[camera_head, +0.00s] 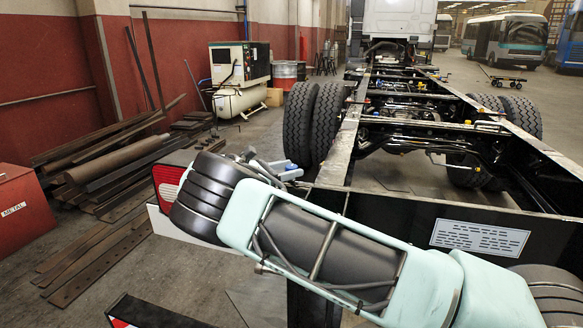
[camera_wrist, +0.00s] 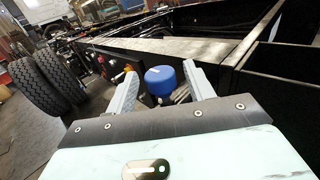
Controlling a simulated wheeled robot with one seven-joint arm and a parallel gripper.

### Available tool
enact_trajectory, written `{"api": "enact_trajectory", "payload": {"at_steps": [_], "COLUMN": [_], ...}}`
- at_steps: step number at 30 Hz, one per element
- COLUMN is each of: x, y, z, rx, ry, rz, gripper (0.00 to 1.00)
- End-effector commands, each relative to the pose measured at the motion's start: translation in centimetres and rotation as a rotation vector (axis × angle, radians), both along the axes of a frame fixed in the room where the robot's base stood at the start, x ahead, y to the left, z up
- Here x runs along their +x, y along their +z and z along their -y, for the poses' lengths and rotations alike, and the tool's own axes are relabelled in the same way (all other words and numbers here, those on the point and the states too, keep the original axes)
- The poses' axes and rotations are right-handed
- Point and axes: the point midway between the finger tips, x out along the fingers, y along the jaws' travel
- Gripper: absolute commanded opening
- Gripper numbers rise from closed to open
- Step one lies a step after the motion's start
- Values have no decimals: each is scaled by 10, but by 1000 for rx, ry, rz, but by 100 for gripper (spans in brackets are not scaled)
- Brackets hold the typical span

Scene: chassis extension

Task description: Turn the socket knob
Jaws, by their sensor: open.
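My gripper (camera_wrist: 160,70) is open, its two grey ridged fingers spread apart in the wrist view. A blue round cap-like part (camera_wrist: 161,80) shows between the fingers, beyond them against the dark chassis, and appears untouched. I cannot tell for sure whether it is the socket knob. A small orange-red fitting (camera_wrist: 118,77) shows just left of the left finger, with other small fittings near it. In the head view my arm hides most of my gripper, and only light grey-blue parts (camera_head: 287,170) show past it; the blue part is not visible there.
The truck chassis rail (camera_head: 345,135) runs away from me, with dual tyres (camera_head: 312,122) on its left side and more tyres (camera_head: 520,115) on the right. Metal beams (camera_head: 115,165) lie along the left wall by a red bin (camera_head: 20,212). A compressor (camera_head: 240,78) stands behind.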

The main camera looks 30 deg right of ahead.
Motion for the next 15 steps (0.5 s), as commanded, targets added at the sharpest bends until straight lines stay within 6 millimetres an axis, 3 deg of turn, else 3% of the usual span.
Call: {"api": "enact_trajectory", "payload": {"at_steps": [5,13,14,15], "x": [0,0,0,0], "y": [0,0,0,0], "z": [11,13,13,13], "rx": [0,0,0,0], "ry": [0,0,0,0], "rz": [-1,-1,-1,-1], "gripper": [53,53,50,39]}}
